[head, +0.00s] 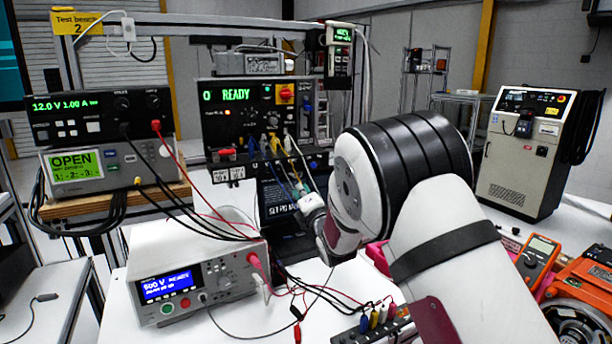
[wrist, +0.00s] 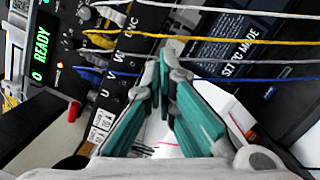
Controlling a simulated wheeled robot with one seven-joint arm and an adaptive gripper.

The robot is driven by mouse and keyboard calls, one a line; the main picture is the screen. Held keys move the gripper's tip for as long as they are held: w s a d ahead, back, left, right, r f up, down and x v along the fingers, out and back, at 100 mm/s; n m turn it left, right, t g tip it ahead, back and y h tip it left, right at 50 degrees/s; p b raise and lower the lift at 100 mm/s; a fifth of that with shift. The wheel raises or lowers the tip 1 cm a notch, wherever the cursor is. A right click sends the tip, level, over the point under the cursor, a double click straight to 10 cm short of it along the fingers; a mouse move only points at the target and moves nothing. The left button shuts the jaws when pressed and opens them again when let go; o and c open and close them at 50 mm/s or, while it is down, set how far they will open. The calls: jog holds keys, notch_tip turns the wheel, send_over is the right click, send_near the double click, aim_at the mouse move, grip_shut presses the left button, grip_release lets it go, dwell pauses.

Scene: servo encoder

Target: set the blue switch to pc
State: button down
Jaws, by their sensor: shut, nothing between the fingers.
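My gripper (head: 310,203) is in front of the test unit with the green READY display (head: 246,93). In the wrist view its green-padded fingers (wrist: 164,62) meet at the tips, shut and empty. The tips are near the unit's lower edge, by the U, V, W labels and the blue, yellow and white cables. A dark panel (wrist: 246,50) reading "SET PC MODE" is just beyond them, to the right. The fingers and cables cover part of this area.
A blue cable (wrist: 240,79) and a yellow cable (wrist: 240,41) cross close to the fingertips. The white meter (head: 190,275) stands at front left, with loose leads beside it. My arm blocks the middle right.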

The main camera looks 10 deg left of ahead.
aim_at(313, 165)
jog(key=w, duration=0.2)
jog(key=w+r, duration=0.1)
jog(key=w, duration=0.1)
jog(key=w+r, duration=0.1)
jog(key=w, duration=0.1)
jog(key=shift+w+a, duration=0.15)
jog(key=shift+a, duration=0.1)
jog(key=shift+w+d+r, duration=0.2)
jog(key=shift+w+d, duration=0.2)
jog(key=shift+w+d+b, duration=0.35)
jog(key=shift+w+d, duration=0.1)
jog(key=shift+d, duration=0.2)
jog(key=shift+w+d+b, duration=0.35)
jog(key=shift+w+d, duration=0.1)
jog(key=shift+d, duration=0.15)
